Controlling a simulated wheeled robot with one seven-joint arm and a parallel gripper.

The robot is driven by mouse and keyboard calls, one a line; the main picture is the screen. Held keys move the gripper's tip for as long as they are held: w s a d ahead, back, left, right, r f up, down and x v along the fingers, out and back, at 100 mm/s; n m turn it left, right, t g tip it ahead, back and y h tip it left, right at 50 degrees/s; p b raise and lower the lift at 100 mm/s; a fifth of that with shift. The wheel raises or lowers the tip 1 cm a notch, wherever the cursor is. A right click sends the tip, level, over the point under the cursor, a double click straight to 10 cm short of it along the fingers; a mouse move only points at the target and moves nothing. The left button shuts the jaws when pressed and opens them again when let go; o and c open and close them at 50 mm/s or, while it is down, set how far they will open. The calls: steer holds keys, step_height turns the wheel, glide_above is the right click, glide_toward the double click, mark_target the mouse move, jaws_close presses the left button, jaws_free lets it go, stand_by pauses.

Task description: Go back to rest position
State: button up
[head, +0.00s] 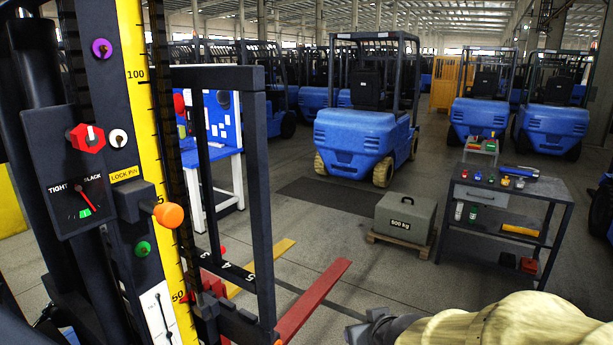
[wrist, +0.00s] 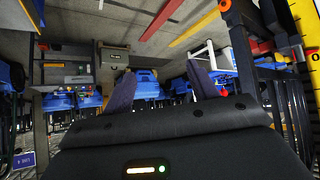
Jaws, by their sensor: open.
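My gripper (head: 372,328) shows at the bottom edge of the head view, right of the fork mast, with my pale sleeve-covered arm behind it at the lower right. In the wrist view my gripper (wrist: 163,88) has its two dark fingers spread apart, with nothing between them. It is clear of the forklift mast (head: 262,200) and of the workbench. The wrist view is upside down, with the floor at the top.
The mast carries an orange knob (head: 168,215), a red knob (head: 87,138) and a yellow scale (head: 150,120). A grey 500 kg weight (head: 405,217) sits on a pallet. A tool-covered workbench (head: 505,190) stands right. Red (head: 312,295) and yellow forks reach over the floor.

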steer(key=s+d+f+m+g+h, duration=0.1)
steer(key=s+d+f+m+g, duration=0.1)
steer(key=s+f+g, duration=0.4)
steer(key=s+d+f, duration=0.1)
steer(key=s+f, duration=0.3)
steer(key=shift+d+g, duration=0.3)
steer(key=shift+d, duration=0.05)
